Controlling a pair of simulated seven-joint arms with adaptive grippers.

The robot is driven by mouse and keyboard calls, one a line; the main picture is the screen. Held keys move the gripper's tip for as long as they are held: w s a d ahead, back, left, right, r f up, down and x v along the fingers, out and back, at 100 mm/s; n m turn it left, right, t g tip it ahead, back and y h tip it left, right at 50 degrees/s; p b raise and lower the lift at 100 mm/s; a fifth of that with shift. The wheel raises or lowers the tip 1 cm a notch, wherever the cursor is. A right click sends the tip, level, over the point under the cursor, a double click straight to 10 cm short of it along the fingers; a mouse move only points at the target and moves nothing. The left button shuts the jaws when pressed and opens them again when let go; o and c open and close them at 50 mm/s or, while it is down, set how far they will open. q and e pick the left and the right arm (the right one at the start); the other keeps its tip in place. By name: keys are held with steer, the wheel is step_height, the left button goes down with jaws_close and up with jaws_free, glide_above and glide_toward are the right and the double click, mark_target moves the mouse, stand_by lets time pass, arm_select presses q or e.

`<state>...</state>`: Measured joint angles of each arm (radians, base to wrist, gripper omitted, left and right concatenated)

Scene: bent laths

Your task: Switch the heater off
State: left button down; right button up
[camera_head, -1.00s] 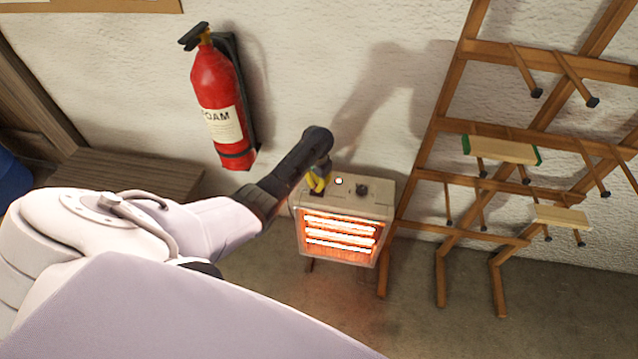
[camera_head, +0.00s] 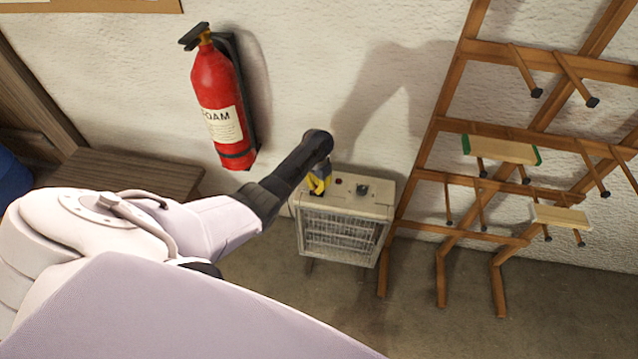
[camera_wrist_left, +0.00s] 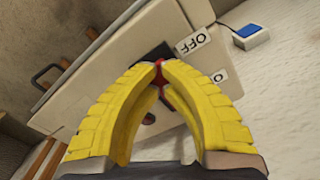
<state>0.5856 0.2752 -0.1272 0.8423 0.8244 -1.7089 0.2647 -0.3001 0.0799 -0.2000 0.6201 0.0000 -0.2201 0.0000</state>
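The heater (camera_head: 372,208) is a beige box on the floor against the wall. Its front bars are grey, with no glow, and the small lamp (camera_head: 338,181) on its top is dark. A black knob (camera_head: 362,189) is beside the lamp. My left gripper (camera_head: 319,190) is at the top left of the heater, fingers down. In the left wrist view its yellow fingertips (camera_wrist_left: 159,66) meet over a red switch part (camera_wrist_left: 159,78), mostly hidden by them. An "OFF" label (camera_wrist_left: 193,42) is beside the tips; another label (camera_wrist_left: 219,76) is partly covered. My right gripper is not in view.
A wooden rack (camera_head: 440,205) with laths stands close to the heater's right. A red fire extinguisher (camera_head: 216,85) hangs on the wall to the left, above a wooden bench (camera_head: 130,175). A blue and white box (camera_wrist_left: 252,36) lies beyond the heater. The floor in front is clear.

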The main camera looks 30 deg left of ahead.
arm_select(q)
steer(key=shift+r, duration=3.45)
steer(key=shift+f, duration=0.1)
